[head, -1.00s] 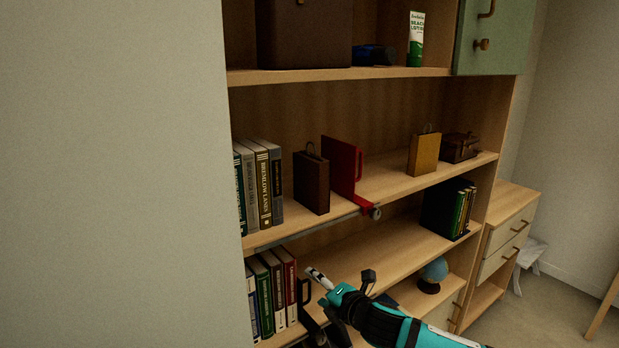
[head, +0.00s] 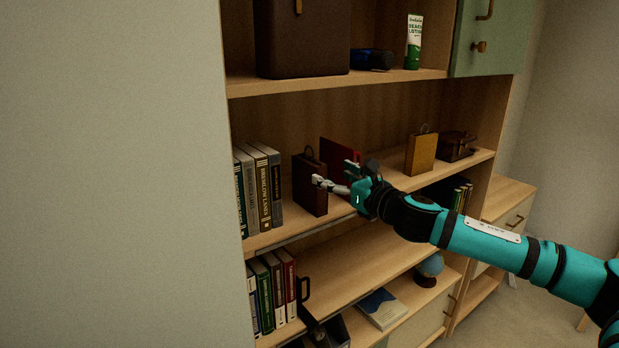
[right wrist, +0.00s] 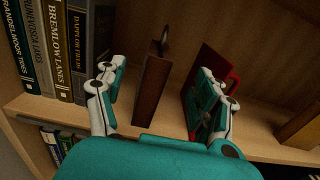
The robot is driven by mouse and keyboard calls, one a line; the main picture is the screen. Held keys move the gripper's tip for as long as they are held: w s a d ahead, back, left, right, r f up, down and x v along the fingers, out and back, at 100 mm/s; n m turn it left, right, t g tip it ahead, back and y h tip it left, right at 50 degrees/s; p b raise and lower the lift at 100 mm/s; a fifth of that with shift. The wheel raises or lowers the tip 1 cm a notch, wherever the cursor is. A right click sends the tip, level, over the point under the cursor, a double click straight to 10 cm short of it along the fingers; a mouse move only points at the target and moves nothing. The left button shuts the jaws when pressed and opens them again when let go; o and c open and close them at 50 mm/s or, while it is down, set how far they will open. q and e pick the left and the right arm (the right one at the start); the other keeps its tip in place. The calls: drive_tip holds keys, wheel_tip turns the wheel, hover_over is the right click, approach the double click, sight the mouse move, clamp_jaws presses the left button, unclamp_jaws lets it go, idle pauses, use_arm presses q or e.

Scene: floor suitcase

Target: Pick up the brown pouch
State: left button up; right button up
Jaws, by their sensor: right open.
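The brown pouch (head: 310,186) is a dark brown, upright, bag-shaped thing with a small loop handle. It stands on the middle shelf, right of a row of books. My right gripper (head: 336,175) is open just in front of it, at its right side in the head view. In the right wrist view the pouch (right wrist: 153,92) shows edge-on between the two spread fingers (right wrist: 156,78), with space on both sides. Contact cannot be seen. My left gripper is not in view.
A red upright panel (head: 334,152) stands close right of the pouch, behind my right finger in the wrist view. Books (head: 258,188) stand to the left. A mustard bag (head: 421,154) and brown case (head: 456,146) are further right. The upper shelf (head: 340,80) lies above.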

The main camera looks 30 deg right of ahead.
sight(309, 160)
drive_tip(key=w, duration=0.3)
drive_tip(key=w+p, duration=0.1)
drive_tip(key=shift+w+a, duration=0.3)
drive_tip(key=shift+a, duration=0.1)
drive_tip(key=w, duration=0.1)
drive_tip(key=w+p, duration=0.1)
drive_tip(key=w, duration=0.1)
drive_tip(key=w+p, duration=0.1)
drive_tip(key=w, duration=0.1)
drive_tip(key=shift+a+r, duration=0.2)
drive_tip(key=shift+a, duration=0.2)
drive_tip(key=shift+w+f, duration=0.1)
drive_tip(key=shift+w, duration=0.05)
drive_tip(key=shift+c, duration=0.4)
drive_tip(key=shift+c, duration=1.1)
clamp_jaws()
